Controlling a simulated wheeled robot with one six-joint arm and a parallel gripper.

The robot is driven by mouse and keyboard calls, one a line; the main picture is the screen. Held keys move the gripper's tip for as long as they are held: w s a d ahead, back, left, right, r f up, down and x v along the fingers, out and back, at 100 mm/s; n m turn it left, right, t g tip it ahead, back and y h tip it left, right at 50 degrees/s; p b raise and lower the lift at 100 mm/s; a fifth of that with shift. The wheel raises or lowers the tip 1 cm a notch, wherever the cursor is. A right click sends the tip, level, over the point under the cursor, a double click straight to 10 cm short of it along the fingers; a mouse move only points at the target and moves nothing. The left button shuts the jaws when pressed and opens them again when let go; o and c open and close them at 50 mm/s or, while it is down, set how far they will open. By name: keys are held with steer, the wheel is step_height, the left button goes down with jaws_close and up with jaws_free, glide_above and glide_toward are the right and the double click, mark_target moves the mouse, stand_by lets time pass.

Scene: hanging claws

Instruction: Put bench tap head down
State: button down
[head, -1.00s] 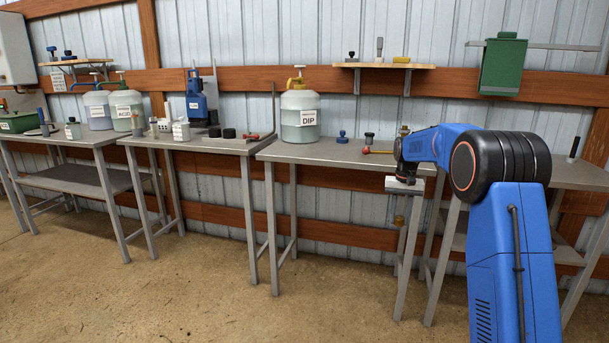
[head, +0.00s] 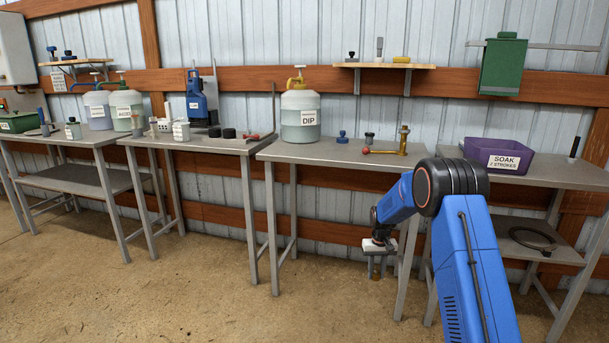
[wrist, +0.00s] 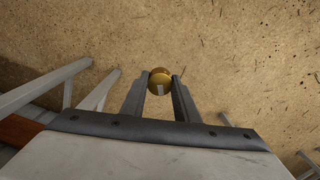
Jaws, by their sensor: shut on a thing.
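My gripper (head: 376,273) hangs low in front of the middle bench, below its top, pointing down. In the wrist view its fingers are shut on a round brass piece (wrist: 160,76), with bare floor behind it. I cannot tell for sure whether this piece is the tap head; only its rounded end shows. In the head view it is too small to make out. A brass upright fitting (head: 404,140) stands at the right of the middle bench, beside a red-ended brass lever (head: 375,152).
The middle bench (head: 330,152) also bears a DIP jug (head: 300,117), a blue knob (head: 342,137) and a dark knob (head: 369,139). A purple SOAK tub (head: 497,157) stands on the right bench. Bench legs are close to my gripper. The floor in front is clear.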

steer(key=s+f, duration=1.4)
steer(key=s, duration=0.3)
steer(key=shift+s+f, duration=0.2)
steer(key=shift+f, duration=0.1)
